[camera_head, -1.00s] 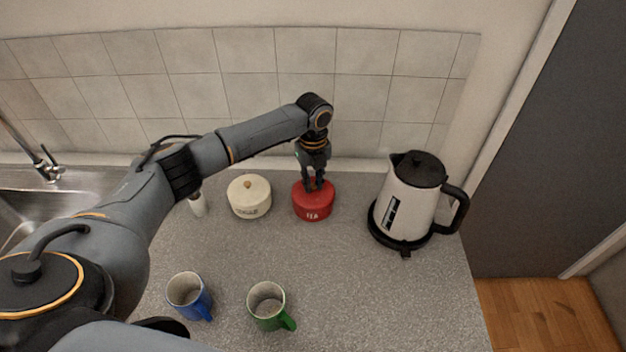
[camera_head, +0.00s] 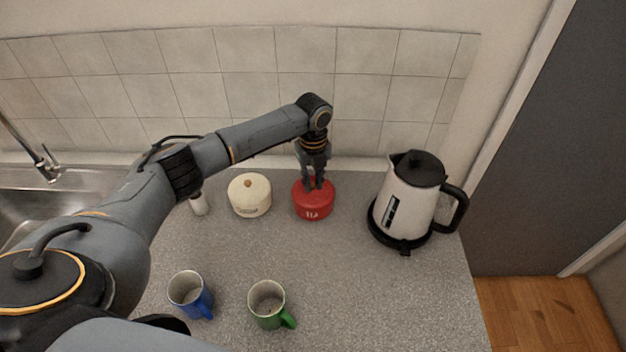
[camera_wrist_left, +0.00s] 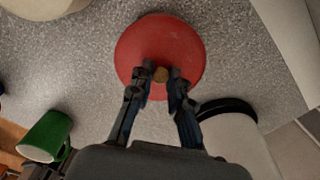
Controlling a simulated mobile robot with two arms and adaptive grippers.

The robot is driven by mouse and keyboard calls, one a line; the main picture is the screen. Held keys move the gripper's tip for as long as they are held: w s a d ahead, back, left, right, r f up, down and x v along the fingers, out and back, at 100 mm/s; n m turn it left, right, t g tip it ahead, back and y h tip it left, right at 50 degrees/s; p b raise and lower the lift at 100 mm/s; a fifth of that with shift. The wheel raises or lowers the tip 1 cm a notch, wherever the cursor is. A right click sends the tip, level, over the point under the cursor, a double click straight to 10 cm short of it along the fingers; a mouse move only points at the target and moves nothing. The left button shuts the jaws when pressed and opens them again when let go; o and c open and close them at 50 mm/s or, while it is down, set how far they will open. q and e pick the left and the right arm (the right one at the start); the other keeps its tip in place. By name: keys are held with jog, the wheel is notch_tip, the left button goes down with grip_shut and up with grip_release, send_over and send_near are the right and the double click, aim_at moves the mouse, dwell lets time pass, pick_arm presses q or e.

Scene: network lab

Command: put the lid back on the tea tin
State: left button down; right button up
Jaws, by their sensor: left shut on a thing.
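The red tea tin (camera_head: 313,211) stands upright on the counter near the back wall. Its red lid (camera_wrist_left: 190,45) shows from above in the left wrist view as a round disc with a small wooden knob (camera_wrist_left: 161,74). The lid appears to sit on top of the tin, but whether it is fully seated I cannot tell. My left gripper (camera_head: 315,186) points down over the tin, its fingers shut on the lid's knob. The left fingers (camera_wrist_left: 161,71) flank the knob in the wrist view. My right gripper is not in view.
A cream canister (camera_head: 249,199) with a wooden knob stands left of the tin, and a white kettle (camera_head: 408,205) on its black base stands to the right. A blue mug (camera_head: 189,293) and a green mug (camera_head: 267,303) are at the front. The middle counter is clear.

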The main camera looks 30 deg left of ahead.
pick_arm(q)
jog(key=c, duration=1.2)
grip_release()
jog(key=shift+o, duration=0.2)
jog(key=o, duration=0.5)
jog(key=shift+r, duration=0.1)
jog(key=shift+r+p, duration=2.05)
jog(key=shift+r, duration=1.35)
